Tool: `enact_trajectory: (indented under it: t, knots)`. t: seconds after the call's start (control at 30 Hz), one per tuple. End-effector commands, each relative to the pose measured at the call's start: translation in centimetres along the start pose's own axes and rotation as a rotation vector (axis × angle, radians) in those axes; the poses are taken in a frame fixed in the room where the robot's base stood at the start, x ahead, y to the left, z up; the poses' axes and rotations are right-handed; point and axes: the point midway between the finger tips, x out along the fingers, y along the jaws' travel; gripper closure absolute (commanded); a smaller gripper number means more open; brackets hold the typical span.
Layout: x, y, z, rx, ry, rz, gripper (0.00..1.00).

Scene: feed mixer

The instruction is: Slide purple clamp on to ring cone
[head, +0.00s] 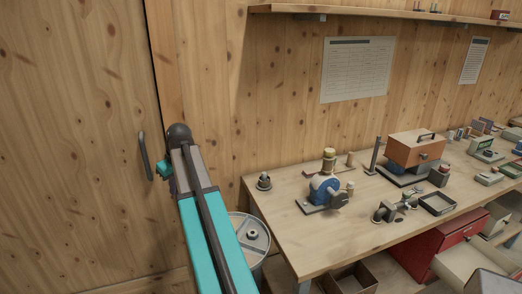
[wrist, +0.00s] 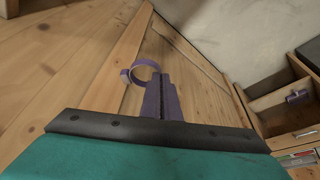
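The purple clamp (wrist: 157,68) is a thin open ring with a small lug on its left side, seen in the wrist view. My gripper (wrist: 161,78) has its two dark purple fingers nearly together, and the ring's right side meets their tips. It appears shut on the clamp, clear of any other surface. In the head view my arm hides the gripper and clamp. I cannot surely pick out the ring cone. A short dark stub (head: 264,182) stands at the bench's left end, and a round drum (head: 262,243) with a small central hub (head: 252,233) stands below it.
The wooden bench (head: 290,240) holds a blue machine (head: 322,189), a brown box unit (head: 416,148) and an open tray (head: 438,204). A door handle (head: 145,157) is left of my arm. The bench's front left is clear. A drawer unit (wrist: 285,122) is right in the wrist view.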

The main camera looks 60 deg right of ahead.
Motion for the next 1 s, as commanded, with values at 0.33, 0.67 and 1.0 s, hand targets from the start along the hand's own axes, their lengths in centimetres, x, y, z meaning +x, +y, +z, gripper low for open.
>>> enact_trajectory:
  t: [0.33, 0.67, 1.0]
  knots:
    - [-3.1, 11.7, 2.3, 0.032, 0.005, 0.008, 1.0]
    - [-6.2, 22.3, 6.5, 0.057, 0.018, 0.016, 1.0]
    - [-8.9, 30.5, 11.5, 0.076, 0.035, 0.027, 1.0]
